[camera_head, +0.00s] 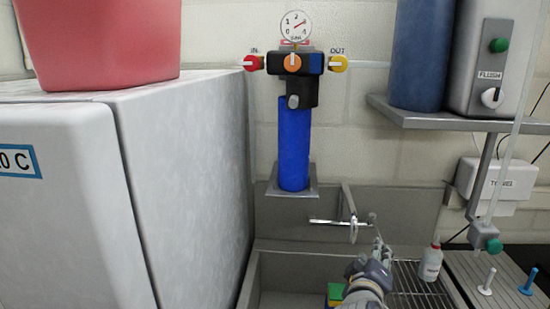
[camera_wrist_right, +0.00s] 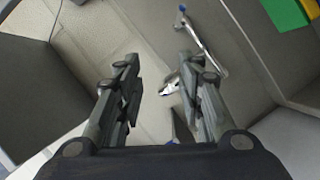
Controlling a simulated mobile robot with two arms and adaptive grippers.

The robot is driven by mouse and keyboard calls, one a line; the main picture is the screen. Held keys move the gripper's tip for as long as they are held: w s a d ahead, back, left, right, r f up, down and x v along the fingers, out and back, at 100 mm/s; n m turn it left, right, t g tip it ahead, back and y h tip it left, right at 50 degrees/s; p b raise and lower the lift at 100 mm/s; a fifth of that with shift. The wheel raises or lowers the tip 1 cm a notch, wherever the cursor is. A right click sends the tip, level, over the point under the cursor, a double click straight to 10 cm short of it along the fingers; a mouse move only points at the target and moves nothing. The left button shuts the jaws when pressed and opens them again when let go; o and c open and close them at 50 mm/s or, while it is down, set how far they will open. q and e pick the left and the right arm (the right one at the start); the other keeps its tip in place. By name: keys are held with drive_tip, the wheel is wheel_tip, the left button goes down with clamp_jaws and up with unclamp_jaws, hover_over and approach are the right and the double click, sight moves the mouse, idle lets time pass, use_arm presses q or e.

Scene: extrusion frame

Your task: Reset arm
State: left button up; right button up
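My right gripper (camera_head: 379,248) is over the sink area in the head view, with its arm coming up from the bottom edge. In the right wrist view my right gripper (camera_wrist_right: 159,65) has its two fingers well apart with nothing held between them. The metal faucet (camera_head: 345,222) is close to the gripper in the head view; it also shows beyond the fingers in the right wrist view (camera_wrist_right: 205,50). Whether gripper and faucet touch, I cannot tell. My left gripper is in neither view.
A blue filter housing (camera_head: 294,145) with a gauge and valves hangs on the wall. A white cabinet (camera_head: 185,150) bounds the left. A small bottle (camera_head: 431,262) stands on the wire rack. A green and yellow object (camera_head: 335,294) is in the sink (camera_head: 285,268). A shelf (camera_head: 450,122) juts out right.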

drive_tip(key=s+f+m+g+y, duration=0.2)
drive_tip(key=s+f+g+y, duration=0.15)
drive_tip(key=s+f, duration=1.05)
drive_tip(key=s+a+f+m+g+y, duration=0.15)
drive_tip(key=s+f+g, duration=0.35)
drive_tip(key=s, duration=0.6)
drive_tip(key=s+a+f+m+g+y, duration=0.1)
drive_tip(key=s+f+g+y, duration=0.1)
drive_tip(key=s+f, duration=0.65)
drive_tip(key=s+f+g+b, duration=0.1)
drive_tip(key=s+f+b, duration=0.15)
drive_tip(key=f, duration=1.35)
drive_tip(key=s+f+b, duration=0.2)
drive_tip(key=f+b, duration=0.1)
drive_tip(key=f, duration=1.3)
use_arm(q)
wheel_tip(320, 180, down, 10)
drive_tip(key=b, duration=0.4)
use_arm(e)
drive_tip(key=s+d+f+g, duration=0.1)
drive_tip(key=s+d+f, duration=0.2)
drive_tip(key=s+f, duration=1.2)
wheel_tip(320, 180, down, 3)
drive_tip(key=shift+s+d+f, duration=0.2)
drive_tip(key=shift+s, duration=0.15)
